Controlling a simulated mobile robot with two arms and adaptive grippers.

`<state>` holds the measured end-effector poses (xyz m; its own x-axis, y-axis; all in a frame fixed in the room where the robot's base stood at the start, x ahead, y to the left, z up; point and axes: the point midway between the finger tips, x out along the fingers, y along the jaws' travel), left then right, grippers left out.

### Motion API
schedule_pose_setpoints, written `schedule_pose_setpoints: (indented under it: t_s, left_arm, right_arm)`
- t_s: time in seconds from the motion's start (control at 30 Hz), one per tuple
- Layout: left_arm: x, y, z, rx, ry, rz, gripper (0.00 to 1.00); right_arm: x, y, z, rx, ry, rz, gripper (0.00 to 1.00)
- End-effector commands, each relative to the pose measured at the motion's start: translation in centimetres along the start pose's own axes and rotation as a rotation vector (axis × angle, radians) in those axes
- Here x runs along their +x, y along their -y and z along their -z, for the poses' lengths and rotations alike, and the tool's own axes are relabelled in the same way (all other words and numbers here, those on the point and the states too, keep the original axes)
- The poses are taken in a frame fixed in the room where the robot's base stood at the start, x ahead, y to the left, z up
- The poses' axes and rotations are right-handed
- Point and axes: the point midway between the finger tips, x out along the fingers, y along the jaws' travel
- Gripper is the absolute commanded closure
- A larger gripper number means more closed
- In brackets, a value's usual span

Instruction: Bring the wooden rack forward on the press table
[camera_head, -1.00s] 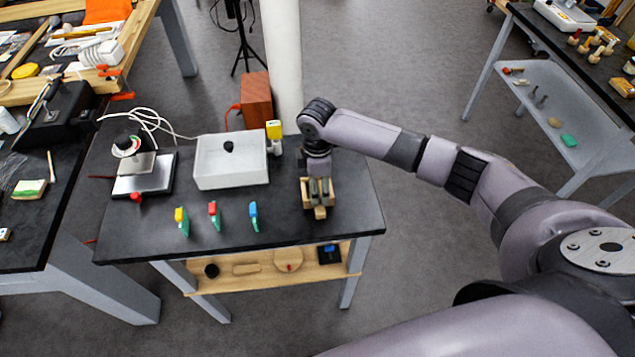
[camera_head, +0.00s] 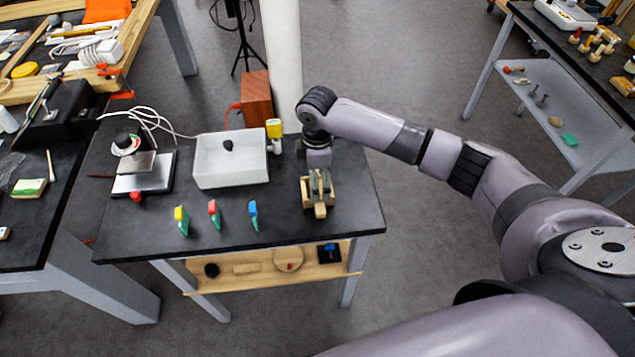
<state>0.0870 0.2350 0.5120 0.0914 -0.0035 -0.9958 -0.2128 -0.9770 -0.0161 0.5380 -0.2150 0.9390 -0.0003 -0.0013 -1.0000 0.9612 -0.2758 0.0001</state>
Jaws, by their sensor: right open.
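The small wooden rack (camera_head: 319,209) sits on the right part of the black press table (camera_head: 325,230), a little back from its front edge. My right gripper (camera_head: 320,182) points down over the rear part of the rack and hides some of it. Its fingers are open; I cannot tell whether they touch the wood. My left gripper is not in view.
A white tray (camera_head: 231,182), a small press (camera_head: 145,173) and a yellow-topped bottle (camera_head: 275,136) stand left of the rack. Several colored clips (camera_head: 253,214) lie near the front edge. The tabletop right of the rack is clear.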

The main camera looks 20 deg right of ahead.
Motion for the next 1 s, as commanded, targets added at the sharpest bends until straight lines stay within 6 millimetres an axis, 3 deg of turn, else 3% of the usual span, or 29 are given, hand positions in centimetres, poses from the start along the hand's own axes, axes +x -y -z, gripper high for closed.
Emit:
schedule_pose_setpoints:
  t_s: [0.2,0.4,0.6,1.0]
  left_arm:
    - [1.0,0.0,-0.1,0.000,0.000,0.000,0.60]
    - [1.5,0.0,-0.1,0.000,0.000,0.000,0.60]
    - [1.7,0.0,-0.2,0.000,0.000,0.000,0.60]
    - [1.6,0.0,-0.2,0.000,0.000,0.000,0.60]
  right_arm:
    - [-4.8,-0.1,0.0,-0.001,-0.002,-0.005,0.19]
    - [-8.2,-0.1,0.0,0.000,-0.001,-0.003,0.19]
    - [-9.7,-0.1,0.0,0.001,-0.001,-0.002,0.19]
    - [-9.7,0.0,0.0,0.001,0.000,-0.001,0.19]
